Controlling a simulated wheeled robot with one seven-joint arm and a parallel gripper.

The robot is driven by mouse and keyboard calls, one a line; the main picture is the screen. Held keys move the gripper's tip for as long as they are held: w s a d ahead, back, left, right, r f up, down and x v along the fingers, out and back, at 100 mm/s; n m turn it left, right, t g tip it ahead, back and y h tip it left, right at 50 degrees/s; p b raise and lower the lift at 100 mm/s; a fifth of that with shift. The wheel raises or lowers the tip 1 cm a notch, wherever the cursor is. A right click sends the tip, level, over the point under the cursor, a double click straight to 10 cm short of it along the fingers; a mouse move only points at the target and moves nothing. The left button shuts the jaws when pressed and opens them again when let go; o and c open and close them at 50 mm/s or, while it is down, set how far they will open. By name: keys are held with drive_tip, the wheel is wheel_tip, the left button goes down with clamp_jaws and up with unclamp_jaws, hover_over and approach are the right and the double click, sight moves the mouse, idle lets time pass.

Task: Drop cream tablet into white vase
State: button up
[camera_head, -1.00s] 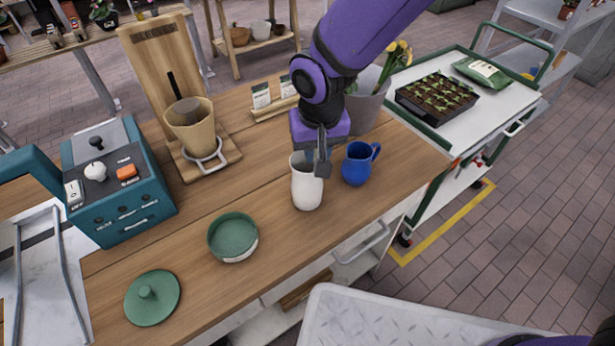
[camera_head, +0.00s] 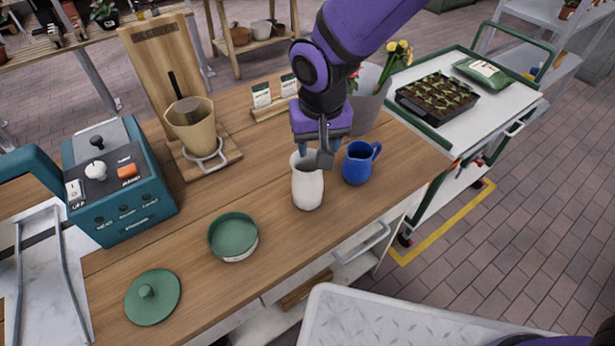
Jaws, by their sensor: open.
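The white vase (camera_head: 308,189) stands upright on the wooden workbench, just left of a blue pitcher. My gripper (camera_head: 315,156) points down right at the vase's mouth, with its fingers spread apart. One grey finger covers the right side of the rim and the other shows at the left of it. I see nothing held between the fingers. The cream tablet is not visible; the inside of the vase is hidden by my gripper.
The blue pitcher (camera_head: 358,164) stands close to the right of the vase. A grey flower pot (camera_head: 368,108) is behind. A green bowl (camera_head: 233,236), its green lid (camera_head: 152,297) and a teal machine (camera_head: 118,180) are to the left. The front middle of the workbench (camera_head: 275,250) is clear.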

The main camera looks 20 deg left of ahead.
wheel_tip(320, 180, up, 8)
drive_tip(key=s, duration=0.1)
drive_tip(key=shift+d+r, duration=0.2)
drive_tip(key=shift+r, duration=0.05)
drive_tip(key=w+d+r+m+t, duration=0.1)
drive_tip(key=d+r, duration=0.4)
drive_tip(key=d, duration=0.5)
drive_tip(key=w+d+r+m+t, duration=0.1)
drive_tip(key=w+d+r, duration=0.1)
drive_tip(key=d+r, duration=0.65)
drive_tip(key=s+d+m+t, duration=0.1)
drive_tip(key=s+d, duration=0.5)
drive_tip(key=d, duration=0.4)
drive_tip(key=s+d+m+t, duration=0.1)
drive_tip(key=s+d+m, duration=0.1)
drive_tip(key=s+d, duration=0.5)
drive_tip(key=d+r, duration=0.1)
drive_tip(key=d, duration=0.3)
drive_tip(key=shift+s+h, duration=0.15)
drive_tip(key=shift+h, duration=0.15)
drive_tip(key=shift+d, duration=0.1)
